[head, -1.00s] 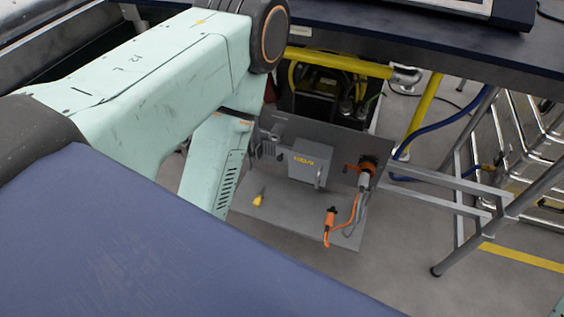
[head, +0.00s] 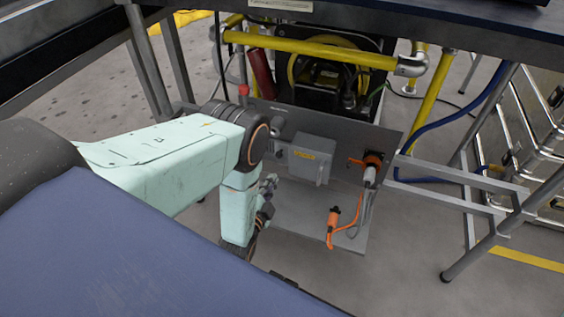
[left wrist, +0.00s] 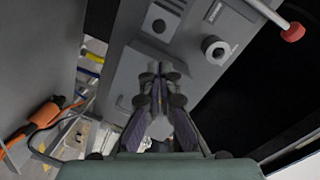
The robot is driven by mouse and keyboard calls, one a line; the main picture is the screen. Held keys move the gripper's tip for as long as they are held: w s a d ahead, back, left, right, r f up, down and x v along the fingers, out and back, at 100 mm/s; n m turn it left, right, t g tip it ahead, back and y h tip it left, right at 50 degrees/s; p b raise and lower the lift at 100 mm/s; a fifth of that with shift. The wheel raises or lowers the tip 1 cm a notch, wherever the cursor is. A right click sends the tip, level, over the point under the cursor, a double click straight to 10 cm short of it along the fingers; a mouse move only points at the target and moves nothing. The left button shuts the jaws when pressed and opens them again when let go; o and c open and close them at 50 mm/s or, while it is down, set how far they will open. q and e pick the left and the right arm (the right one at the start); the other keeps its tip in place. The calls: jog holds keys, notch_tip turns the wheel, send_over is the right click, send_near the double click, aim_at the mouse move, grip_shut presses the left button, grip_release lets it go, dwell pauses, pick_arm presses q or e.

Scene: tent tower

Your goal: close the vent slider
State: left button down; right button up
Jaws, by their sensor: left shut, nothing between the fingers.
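I cannot make out the vent slider for certain. A grey panel (head: 355,133) with a grey box (head: 311,160) carrying a yellow label stands under the table. A rod with a red knob (left wrist: 292,32) sticks out at upper right; the red knob also shows in the head view (head: 243,90). My left gripper (head: 268,182) is shut and empty in front of the panel's left part. My right gripper is out of view.
An orange plug and cable (head: 333,218) sit on the panel's base plate, with an orange socket (head: 372,160) at its right. A yellow pipe (head: 310,50) runs above. Metal table legs stand on both sides. Open floor (head: 390,275) lies in front.

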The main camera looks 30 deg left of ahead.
pick_arm(q)
jog(key=b, duration=0.4)
send_near(287, 150)
jog(key=d+x, duration=0.1)
jog(key=x, duration=0.2)
jog(key=shift+w+a, duration=0.5)
jog(key=shift+w, duration=0.3)
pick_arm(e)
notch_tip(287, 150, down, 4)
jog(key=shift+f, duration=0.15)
pick_arm(q)
jog(key=shift+s+a, duration=0.1)
jog(key=shift+s, duration=0.05)
